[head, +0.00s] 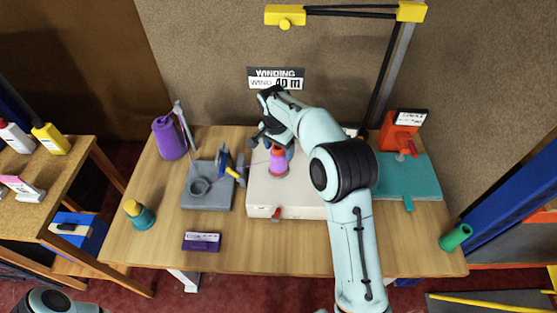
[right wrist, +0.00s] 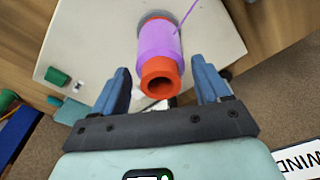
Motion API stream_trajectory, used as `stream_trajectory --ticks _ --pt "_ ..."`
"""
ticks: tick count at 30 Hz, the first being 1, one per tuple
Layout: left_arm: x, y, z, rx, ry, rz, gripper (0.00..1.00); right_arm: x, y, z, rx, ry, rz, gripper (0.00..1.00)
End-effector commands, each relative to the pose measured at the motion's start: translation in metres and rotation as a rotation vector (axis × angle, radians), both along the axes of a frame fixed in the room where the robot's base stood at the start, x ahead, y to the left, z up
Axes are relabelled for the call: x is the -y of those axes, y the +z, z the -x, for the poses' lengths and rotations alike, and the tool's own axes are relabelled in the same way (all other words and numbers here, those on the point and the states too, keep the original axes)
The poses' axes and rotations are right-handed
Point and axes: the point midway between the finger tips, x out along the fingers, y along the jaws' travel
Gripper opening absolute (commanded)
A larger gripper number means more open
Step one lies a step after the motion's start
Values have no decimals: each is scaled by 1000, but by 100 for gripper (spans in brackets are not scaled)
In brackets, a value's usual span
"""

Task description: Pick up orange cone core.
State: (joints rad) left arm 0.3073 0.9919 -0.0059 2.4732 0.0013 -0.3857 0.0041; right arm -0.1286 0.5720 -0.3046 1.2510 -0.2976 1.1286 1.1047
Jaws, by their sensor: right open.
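The orange cone core (head: 278,149) stands upright on a white box-like machine (head: 260,196), with purple thread wound around its middle. In the right wrist view the core's open orange end (right wrist: 160,84) faces the camera, with purple thread (right wrist: 158,42) beyond. My right gripper (head: 277,153) is open at the core. In the right wrist view its two blue fingers (right wrist: 160,78) lie on either side of the core, with visible gaps. My left gripper is out of view; only part of my left arm shows at the bottom left.
A grey winder (head: 207,197) stands left of the machine, with purple thread running to the core. A teal pad (head: 415,182) and green tube (head: 456,237) lie right.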

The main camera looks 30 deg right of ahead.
Motion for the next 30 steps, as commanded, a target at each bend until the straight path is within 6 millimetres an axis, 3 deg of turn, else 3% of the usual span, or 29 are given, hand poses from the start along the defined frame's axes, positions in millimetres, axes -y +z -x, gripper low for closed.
stream_trajectory --ticks 7,16,17,22,30 --pt "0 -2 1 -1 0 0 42 1 -37 0 -3 1 0 75" --pt "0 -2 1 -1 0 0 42 2 -43 -1 0 1 0 75" --pt "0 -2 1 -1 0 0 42 2 -43 -1 0 1 0 72" --pt "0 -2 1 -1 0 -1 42 2 -42 -1 0 0 0 17" --pt "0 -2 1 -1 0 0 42 2 -42 -1 0 0 0 16"
